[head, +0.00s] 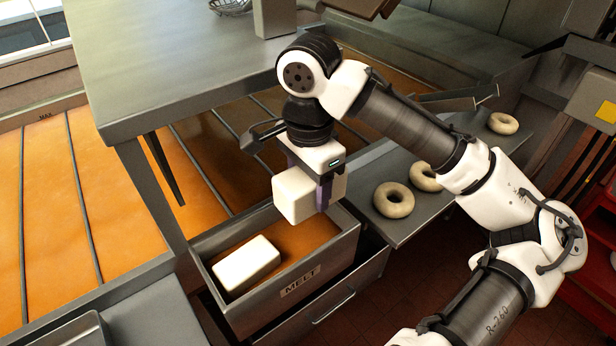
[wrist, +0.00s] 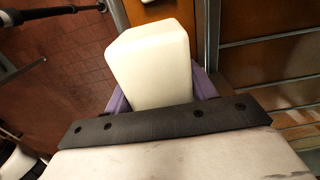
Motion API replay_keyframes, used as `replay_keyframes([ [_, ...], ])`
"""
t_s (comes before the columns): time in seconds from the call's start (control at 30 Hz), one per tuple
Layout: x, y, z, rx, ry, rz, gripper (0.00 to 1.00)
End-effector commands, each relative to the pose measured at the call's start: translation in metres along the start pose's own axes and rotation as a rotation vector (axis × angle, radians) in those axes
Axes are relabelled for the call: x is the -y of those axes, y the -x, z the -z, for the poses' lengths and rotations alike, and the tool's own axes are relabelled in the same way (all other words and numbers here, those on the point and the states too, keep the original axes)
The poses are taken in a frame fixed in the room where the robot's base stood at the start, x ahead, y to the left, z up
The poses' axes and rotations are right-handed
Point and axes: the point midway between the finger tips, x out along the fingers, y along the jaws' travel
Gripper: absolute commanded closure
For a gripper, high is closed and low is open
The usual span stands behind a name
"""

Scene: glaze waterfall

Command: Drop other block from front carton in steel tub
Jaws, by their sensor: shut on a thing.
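My gripper (head: 308,180) is shut on a white block (head: 296,197). It holds the block above the steel tub (head: 322,278), which is labelled MELT. The held block fills the middle of the wrist view (wrist: 152,62), between purple fingers. Another white block (head: 246,264) lies in the left part of the tub, in orange liquid (head: 300,240). The held block looks apart from the tub's rim. I cannot make out a carton for certain in either view.
A steel shelf (head: 420,215) right of the tub bears several pale rings (head: 393,200). A large steel table top (head: 170,60) stands behind to the left. Wide orange channels (head: 60,200) with dark dividers run at the left. A drawer handle (head: 334,306) is below the tub.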

Motion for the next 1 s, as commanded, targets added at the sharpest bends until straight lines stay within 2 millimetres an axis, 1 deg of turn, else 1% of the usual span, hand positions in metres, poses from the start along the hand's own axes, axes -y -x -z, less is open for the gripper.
replay_keyframes([
  [0.1,0.000,-0.017,0.000,0.000,0.000,0.000,0.81],
  [0.43,0.000,-0.045,0.000,0.000,0.000,0.001,0.81],
  [0.6,0.000,-0.051,0.000,0.000,-0.001,0.001,0.81],
  [1.0,0.000,-0.050,0.000,0.000,0.000,0.001,0.81],
])
